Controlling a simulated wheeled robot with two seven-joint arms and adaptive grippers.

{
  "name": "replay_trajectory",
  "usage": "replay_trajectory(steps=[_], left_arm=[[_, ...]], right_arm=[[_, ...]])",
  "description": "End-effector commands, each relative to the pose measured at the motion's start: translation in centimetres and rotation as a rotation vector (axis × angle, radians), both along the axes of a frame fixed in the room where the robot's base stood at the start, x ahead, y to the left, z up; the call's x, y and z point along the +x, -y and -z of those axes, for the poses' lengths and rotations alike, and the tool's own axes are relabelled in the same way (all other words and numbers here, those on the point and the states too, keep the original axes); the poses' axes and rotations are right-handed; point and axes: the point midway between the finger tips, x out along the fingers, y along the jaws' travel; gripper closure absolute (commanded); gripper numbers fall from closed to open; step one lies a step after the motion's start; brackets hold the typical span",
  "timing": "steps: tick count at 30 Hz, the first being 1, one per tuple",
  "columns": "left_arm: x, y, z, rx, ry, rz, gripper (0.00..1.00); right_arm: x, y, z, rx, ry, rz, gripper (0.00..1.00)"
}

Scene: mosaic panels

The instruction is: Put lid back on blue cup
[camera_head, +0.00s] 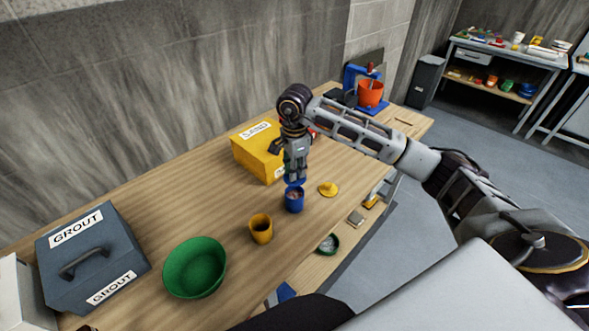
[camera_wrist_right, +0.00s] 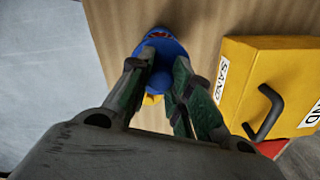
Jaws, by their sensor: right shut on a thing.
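The blue cup (camera_head: 294,202) stands upright on the wooden bench, with its top uncovered and pinkish contents showing inside. My right gripper (camera_head: 295,176) points down just above the cup, its fingers shut on a small blue piece, which looks like the blue lid (camera_head: 294,182). In the right wrist view the blue lid (camera_wrist_right: 160,83) sits between the fingertips of my right gripper (camera_wrist_right: 160,88). The blue cup (camera_wrist_right: 160,46) shows beyond it, contents visible. The exact gap between lid and cup is hard to tell. My left gripper is not in view.
A yellow lid (camera_head: 328,188) lies right of the cup and a yellow cup (camera_head: 261,229) stands left of it. A green bowl (camera_head: 195,268) and grey grout box (camera_head: 92,256) are farther left. A yellow sand box (camera_head: 257,151) stands behind. An orange bucket (camera_head: 370,94) is at the far end.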

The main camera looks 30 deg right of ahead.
Motion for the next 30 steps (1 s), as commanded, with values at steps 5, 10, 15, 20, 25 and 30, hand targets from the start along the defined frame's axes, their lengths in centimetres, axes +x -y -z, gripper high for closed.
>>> replay_trajectory(steps=[5, 10, 15, 20, 25, 30], left_arm=[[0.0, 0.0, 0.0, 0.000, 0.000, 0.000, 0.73], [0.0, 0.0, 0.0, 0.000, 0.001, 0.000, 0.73], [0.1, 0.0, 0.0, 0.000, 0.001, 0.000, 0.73], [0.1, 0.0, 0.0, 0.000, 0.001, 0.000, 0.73], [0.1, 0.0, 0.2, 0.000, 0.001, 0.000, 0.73], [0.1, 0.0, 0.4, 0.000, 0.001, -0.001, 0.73]], right_arm=[[0.0, 0.0, 0.0, 0.000, 0.001, -0.055, 0.90], [0.0, 0.0, 0.0, 0.000, 0.000, -0.074, 0.90], [0.0, 0.0, 0.0, 0.000, 0.000, -0.074, 0.90], [0.0, 0.0, 0.0, 0.000, 0.000, -0.073, 0.90], [0.0, 0.0, 0.4, 0.001, 0.000, -0.073, 0.90], [0.0, 0.0, 1.1, 0.001, 0.000, -0.073, 0.90]])
